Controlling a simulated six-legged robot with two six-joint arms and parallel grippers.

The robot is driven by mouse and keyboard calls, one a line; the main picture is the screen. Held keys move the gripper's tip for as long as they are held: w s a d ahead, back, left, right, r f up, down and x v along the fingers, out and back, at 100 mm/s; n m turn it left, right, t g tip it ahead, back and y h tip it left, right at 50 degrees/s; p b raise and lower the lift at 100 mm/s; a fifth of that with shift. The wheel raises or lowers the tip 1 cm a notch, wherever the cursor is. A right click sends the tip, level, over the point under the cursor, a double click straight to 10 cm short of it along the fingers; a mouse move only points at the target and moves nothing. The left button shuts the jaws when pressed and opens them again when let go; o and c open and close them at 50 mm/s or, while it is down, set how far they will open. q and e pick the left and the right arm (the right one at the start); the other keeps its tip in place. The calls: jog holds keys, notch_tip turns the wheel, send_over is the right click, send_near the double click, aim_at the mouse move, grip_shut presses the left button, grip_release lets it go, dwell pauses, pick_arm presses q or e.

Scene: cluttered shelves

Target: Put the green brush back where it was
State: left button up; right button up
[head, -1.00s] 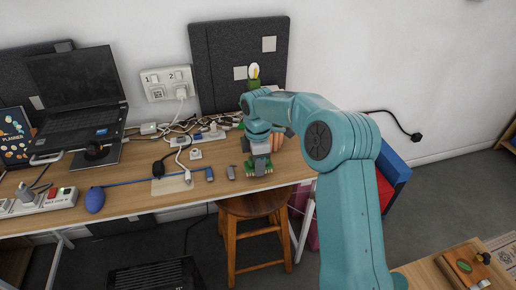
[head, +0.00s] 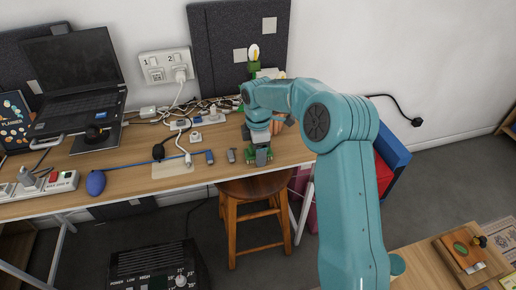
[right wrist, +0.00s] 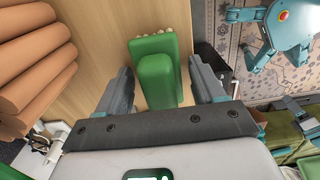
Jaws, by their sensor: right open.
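The green brush (right wrist: 155,72) lies on the wooden table in the right wrist view, with pale bristles showing at its far end. My right gripper (right wrist: 163,85) is open, with one finger on each side of the brush and a visible gap to each. In the head view the right gripper (head: 260,148) is low over the table near its front edge, and green parts of the brush (head: 250,160) show around it. The gripper hides most of the brush there. My left gripper is not in view.
Orange-brown rounded objects (right wrist: 32,60) stand close to the left in the right wrist view. A grey connector (head: 231,155), cables and a white power strip (head: 60,182) lie to the left on the table. A wooden stool (head: 252,188) stands below the table's front edge.

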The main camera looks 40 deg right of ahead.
jog(key=shift+f, duration=0.1)
notch_tip(320, 180, up, 16)
jog(key=p, duration=0.3)
jog(key=shift+r, duration=0.25)
jog(key=shift+s, duration=0.1)
